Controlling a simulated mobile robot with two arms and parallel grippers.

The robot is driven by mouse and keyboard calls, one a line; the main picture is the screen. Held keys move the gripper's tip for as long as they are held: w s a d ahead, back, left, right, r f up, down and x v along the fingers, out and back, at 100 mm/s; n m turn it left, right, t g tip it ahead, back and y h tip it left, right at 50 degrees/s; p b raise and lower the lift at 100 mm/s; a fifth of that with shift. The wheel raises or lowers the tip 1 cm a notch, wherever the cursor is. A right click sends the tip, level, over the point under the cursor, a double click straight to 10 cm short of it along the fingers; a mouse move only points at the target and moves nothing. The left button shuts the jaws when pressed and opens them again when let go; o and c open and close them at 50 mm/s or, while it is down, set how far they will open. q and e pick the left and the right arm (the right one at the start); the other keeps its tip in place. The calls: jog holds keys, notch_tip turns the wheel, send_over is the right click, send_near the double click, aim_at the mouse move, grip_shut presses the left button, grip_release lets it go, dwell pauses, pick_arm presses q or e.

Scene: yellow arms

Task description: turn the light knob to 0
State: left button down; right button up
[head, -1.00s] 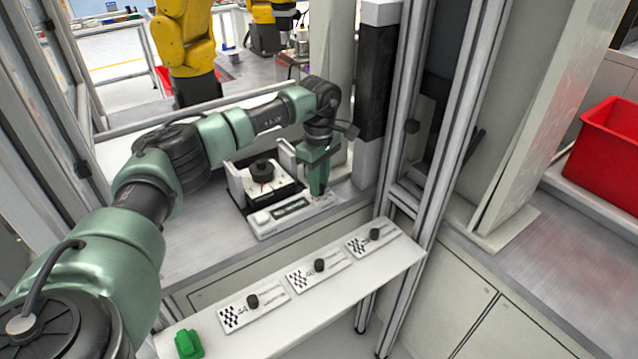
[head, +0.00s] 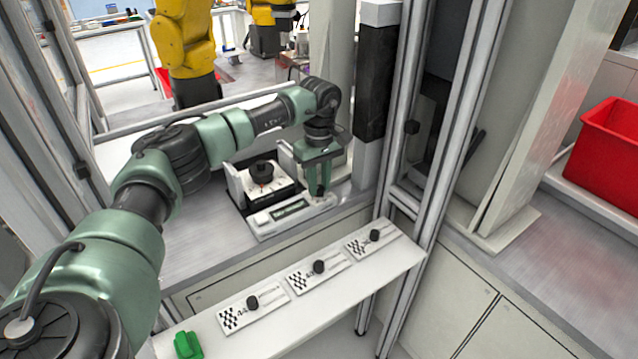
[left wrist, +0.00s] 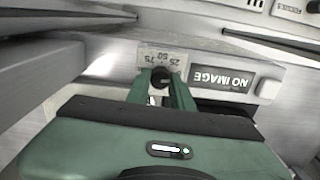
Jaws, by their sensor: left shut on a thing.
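The light knob (left wrist: 160,79) is a small dark knob on the front panel of a white device (head: 262,232), which stands on the metal bench. In the left wrist view a pale dial label (left wrist: 162,58) beside the knob shows 25, 50 and 75; a 0 mark cannot be made out. My left gripper (head: 318,194) points down at the right end of the device. In the left wrist view its green fingers (left wrist: 161,84) are shut on the knob, one on each side. In the head view the fingers hide the knob. My right gripper is not in view.
A black round part sits on the white block (head: 283,196) of the device. A metal post (head: 366,180) rises close to the right of my gripper. A shelf (head: 335,301) with three knob plates and a green piece (head: 188,345) lies in front. A red bin (head: 610,150) stands far right.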

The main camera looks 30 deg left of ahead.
aim_at(319, 187)
pick_arm(q)
jog(key=shift+w+r, duration=0.1)
jog(key=shift+r, duration=0.05)
jog(key=c, duration=1.2)
grip_release()
jog(key=shift+c, duration=0.2)
notch_tip(319, 187, up, 8)
jog(key=shift+f+b, duration=0.15)
jog(key=shift+b, duration=0.45)
